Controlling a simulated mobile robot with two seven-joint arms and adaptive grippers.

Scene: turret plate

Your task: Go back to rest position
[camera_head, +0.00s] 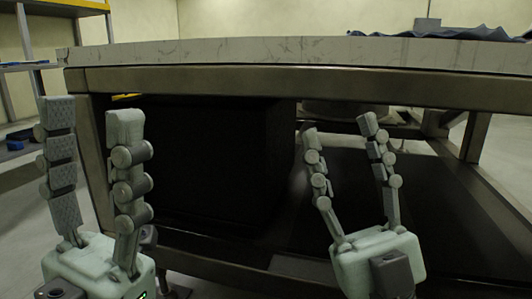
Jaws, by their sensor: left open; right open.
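My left gripper (92,125) is at the left in the head view. Its two fingers point up and stand apart, with nothing between them. My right gripper (339,128) is right of the middle, its fingers also apart, pointing up and empty. Both grippers show in front of the table (250,52), with the fingertips below its top surface in the picture. Neither gripper is seen holding anything.
The table has a pale worn top and a metal frame with dark space and a lower shelf (420,220) beneath. A crumpled blue cloth-like thing (440,34) lies on top at the right. A shelf rack (25,66) with blue items stands at the left.

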